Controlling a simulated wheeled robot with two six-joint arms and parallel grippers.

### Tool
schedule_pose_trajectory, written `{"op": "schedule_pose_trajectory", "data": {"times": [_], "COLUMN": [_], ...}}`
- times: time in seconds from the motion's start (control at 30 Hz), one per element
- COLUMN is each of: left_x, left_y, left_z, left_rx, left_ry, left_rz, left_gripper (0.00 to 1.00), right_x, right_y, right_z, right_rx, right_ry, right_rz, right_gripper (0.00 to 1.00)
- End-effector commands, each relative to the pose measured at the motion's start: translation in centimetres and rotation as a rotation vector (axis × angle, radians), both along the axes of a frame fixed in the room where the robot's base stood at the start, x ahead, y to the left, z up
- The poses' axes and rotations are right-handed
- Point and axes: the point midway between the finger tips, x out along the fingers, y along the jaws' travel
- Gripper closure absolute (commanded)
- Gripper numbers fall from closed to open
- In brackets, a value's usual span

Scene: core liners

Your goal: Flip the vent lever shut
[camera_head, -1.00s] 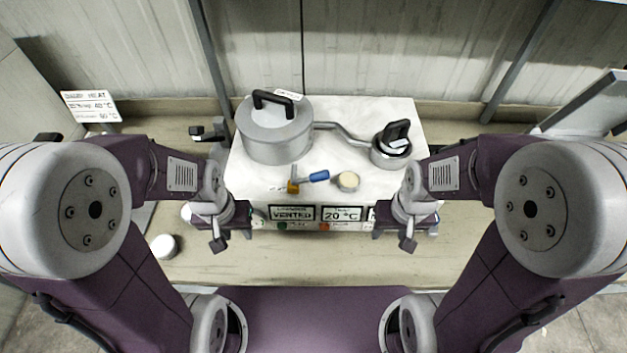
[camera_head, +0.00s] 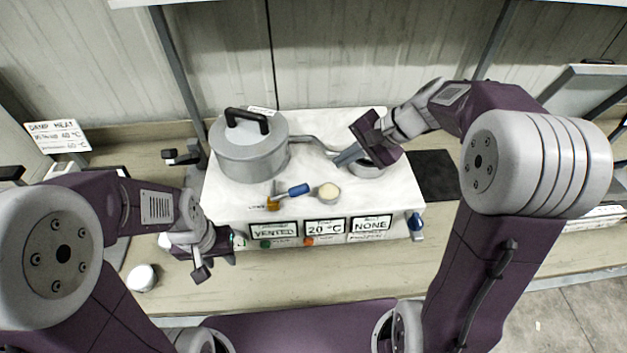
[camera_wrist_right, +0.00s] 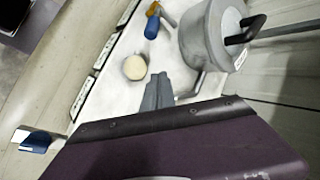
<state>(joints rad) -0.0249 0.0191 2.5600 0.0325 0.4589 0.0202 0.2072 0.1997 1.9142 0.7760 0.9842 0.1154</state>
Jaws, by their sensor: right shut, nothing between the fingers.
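The vent lever (camera_head: 297,190) has a blue handle on a brass valve, lying on the white bench top in front of the large pot, its handle pointing right. It also shows at the top of the right wrist view (camera_wrist_right: 152,27). The panel display (camera_head: 275,231) reads VENTED. My right gripper (camera_head: 346,157) is shut and empty, to the right of and behind the lever, apart from it. Its fingers show in the right wrist view (camera_wrist_right: 158,93). My left gripper (camera_head: 200,272) hangs near the left front of the unit; its jaws are unclear.
The large lidded pot (camera_head: 248,158) stands behind the lever, with a pipe (camera_head: 315,143) to a small vessel (camera_head: 367,168) partly hidden by my right gripper. A cream-topped round knob (camera_head: 329,192) is right of the lever. A blue switch (camera_head: 416,224) is at the right front.

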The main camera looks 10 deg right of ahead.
Motion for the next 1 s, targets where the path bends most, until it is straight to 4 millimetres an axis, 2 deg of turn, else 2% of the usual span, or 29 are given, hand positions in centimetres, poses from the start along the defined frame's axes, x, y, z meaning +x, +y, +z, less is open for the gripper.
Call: {"op": "schedule_pose_trajectory", "data": {"times": [0.17, 0.27, 0.67, 0.83, 1.0], "left_x": [0.0, 0.0, 0.0, 0.0, 0.0], "left_y": [0.0, 0.0, 0.0, 0.0, 0.0], "left_z": [0.0, 0.1, 0.1, 1.2, 1.5], "left_rx": [0.0, 0.0, 0.0, 0.0, 0.0], "left_ry": [0.0, 0.0, 0.0, 0.0, 0.0], "left_rz": [0.0, 0.0, 0.0, 0.0, 0.0], "left_gripper": [0.64, 0.64, 0.64, 0.64, 0.64], "right_x": [0.0, 0.3, 2.6, 0.8, -0.3], "right_y": [0.1, 0.7, 5.3, 6.5, 7.0], "right_z": [-0.2, -1.1, -7.9, -6.7, -6.3], "right_rx": [-0.002, 0.0, -0.002, -0.003, -0.004], "right_ry": [0.001, 0.004, 0.005, -0.001, 0.0], "right_rz": [0.001, 0.003, 0.004, 0.002, 0.002], "right_gripper": [1.0, 1.0, 1.0, 1.0, 1.0]}}
